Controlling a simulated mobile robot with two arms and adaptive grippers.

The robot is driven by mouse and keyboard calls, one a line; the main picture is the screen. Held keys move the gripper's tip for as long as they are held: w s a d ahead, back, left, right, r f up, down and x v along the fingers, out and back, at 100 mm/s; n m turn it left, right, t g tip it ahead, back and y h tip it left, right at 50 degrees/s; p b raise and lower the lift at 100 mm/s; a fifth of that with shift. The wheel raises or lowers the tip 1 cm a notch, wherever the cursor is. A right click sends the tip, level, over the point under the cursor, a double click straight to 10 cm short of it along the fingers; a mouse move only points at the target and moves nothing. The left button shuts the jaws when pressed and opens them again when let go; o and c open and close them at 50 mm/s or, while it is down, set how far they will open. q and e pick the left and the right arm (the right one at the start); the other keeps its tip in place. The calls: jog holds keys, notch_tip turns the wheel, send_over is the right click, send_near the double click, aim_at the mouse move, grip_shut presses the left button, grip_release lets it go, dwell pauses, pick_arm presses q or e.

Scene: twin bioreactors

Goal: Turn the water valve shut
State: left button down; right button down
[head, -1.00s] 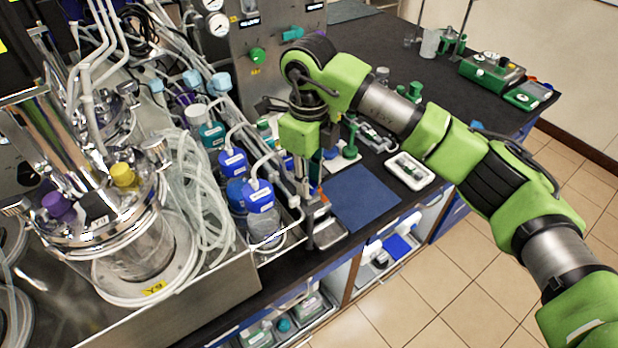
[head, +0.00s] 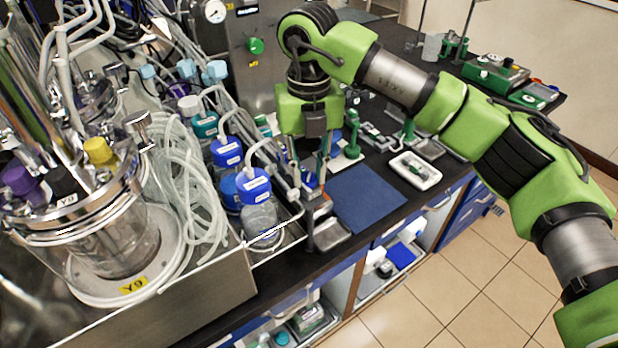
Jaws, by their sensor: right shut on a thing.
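My right gripper (head: 316,180) points down beside the bottle tray, over the bench's front edge. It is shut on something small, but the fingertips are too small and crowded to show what. Blue and orange-red bits and a metal post (head: 309,232) show right by the fingertips; I cannot tell whether one of them is the water valve. A round green knob (head: 256,46) sits on the grey steel panel (head: 270,82) behind the arm. The teal handle on that panel is hidden behind my right arm now. My left gripper is not in view.
Blue-capped bottles (head: 255,187) stand in a steel tray just left of the gripper. A glass vessel (head: 115,240) with loose tubing (head: 185,190) is further left. A blue mat (head: 365,198) and a white tray (head: 415,171) lie to the right on the black bench.

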aim_at(309, 177)
jog(key=m+b, duration=0.2)
jog(key=m, duration=0.2)
jog(key=shift+f+m+b, duration=0.15)
jog(key=shift+m+b, duration=0.15)
jog(key=shift+b, duration=0.1)
jog(key=m+b, duration=0.2)
jog(key=m, duration=0.2)
jog(key=shift+m, duration=0.3)
jog(key=c, duration=1.8)
grip_release()
jog(key=shift+r, duration=0.35)
notch_tip(309, 177, up, 12)
jog(key=shift+f, duration=0.2)
